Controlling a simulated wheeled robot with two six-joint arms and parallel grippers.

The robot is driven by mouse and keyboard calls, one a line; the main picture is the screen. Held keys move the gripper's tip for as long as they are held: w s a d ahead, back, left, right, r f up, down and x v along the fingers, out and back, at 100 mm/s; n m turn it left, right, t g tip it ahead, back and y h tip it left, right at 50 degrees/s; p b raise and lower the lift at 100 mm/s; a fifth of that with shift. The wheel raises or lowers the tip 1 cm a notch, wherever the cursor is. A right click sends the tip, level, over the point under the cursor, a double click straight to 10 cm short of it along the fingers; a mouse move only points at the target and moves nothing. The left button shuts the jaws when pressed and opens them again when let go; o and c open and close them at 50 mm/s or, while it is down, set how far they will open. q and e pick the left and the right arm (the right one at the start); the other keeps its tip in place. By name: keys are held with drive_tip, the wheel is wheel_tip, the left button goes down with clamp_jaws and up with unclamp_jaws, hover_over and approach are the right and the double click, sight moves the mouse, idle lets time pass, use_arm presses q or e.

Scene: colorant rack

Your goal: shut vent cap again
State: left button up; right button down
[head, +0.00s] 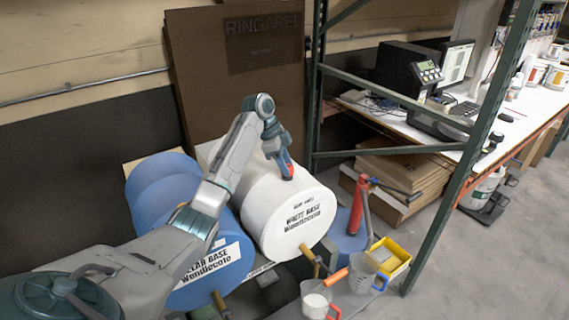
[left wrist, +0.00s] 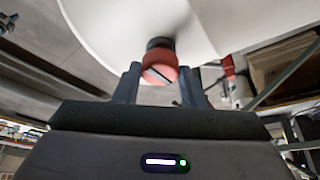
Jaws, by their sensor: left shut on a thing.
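The red vent cap (left wrist: 160,68) sits on a dark neck on top of the white drum in the left wrist view. The white drum (head: 290,215), labelled "WHITE BASE", lies on its side in the head view. My left gripper (head: 287,168) reaches down to the drum's top, and its fingers are shut on the cap, one on each side of it in the left wrist view. Only a little red of the cap shows in the head view. Whether the cap is fully tight cannot be told. My right gripper is not in view.
A blue drum (head: 215,262) labelled "CLEAR BASE" lies to the left, partly behind my left arm. Measuring jugs (head: 316,300), a yellow tray (head: 390,258) and a red pump (head: 358,205) are at the front right. A green rack post (head: 465,165) stands to the right.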

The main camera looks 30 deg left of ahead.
use_arm(q)
drive_tip(key=shift+d+f+m, duration=0.1)
drive_tip(key=shift+f+m, duration=0.05)
drive_tip(key=shift+m, duration=0.35)
drive_tip(key=o, duration=0.9)
drive_tip(key=shift+c, duration=0.2)
drive_tip(key=shift+o, duration=0.7)
drive_tip(key=shift+w, duration=0.1)
